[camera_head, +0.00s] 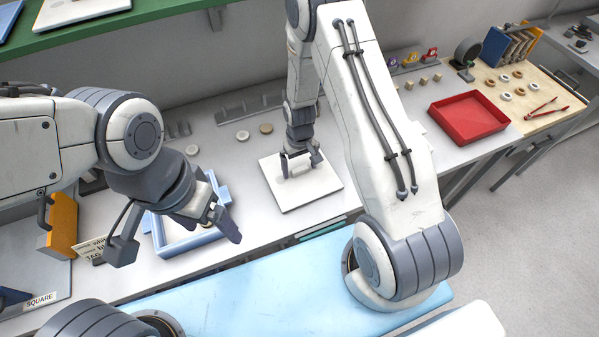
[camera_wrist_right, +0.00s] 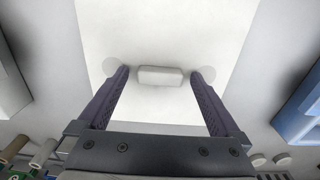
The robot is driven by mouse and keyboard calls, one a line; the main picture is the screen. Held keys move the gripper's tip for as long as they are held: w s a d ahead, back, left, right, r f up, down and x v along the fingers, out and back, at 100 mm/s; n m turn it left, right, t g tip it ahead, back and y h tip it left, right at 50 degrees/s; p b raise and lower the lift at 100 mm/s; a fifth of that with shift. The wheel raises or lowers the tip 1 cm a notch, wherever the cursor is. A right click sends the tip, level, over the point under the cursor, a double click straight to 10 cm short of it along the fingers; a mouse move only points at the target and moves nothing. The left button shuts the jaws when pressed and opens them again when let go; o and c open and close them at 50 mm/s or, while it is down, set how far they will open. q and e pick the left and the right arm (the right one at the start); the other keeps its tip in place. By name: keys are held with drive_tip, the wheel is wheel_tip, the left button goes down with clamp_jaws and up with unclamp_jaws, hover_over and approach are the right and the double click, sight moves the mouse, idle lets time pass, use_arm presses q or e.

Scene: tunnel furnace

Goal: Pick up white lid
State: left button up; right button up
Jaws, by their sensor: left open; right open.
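The white lid (camera_head: 306,188) is a flat square plate lying on the grey bench in the middle of the head view. In the right wrist view the lid (camera_wrist_right: 160,112) has a small raised handle (camera_wrist_right: 160,76) at its centre. My right gripper (camera_head: 301,168) is open just above the lid. In the right wrist view its fingers (camera_wrist_right: 160,78) stand apart on either side of the handle, with a gap to it on both sides. My left gripper (camera_head: 181,240) is open and empty over the blue tray (camera_head: 205,234).
A red tray (camera_head: 468,117) stands at the right of the bench, with a wooden board (camera_head: 540,88) holding rings and red tongs beyond it. Small round discs (camera_head: 242,136) lie behind the lid. A green shelf (camera_head: 110,30) runs above the bench at the back left.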

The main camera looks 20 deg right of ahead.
clamp_jaws()
drive_tip(key=shift+w+r, duration=0.1)
drive_tip(key=shift+r, duration=0.1)
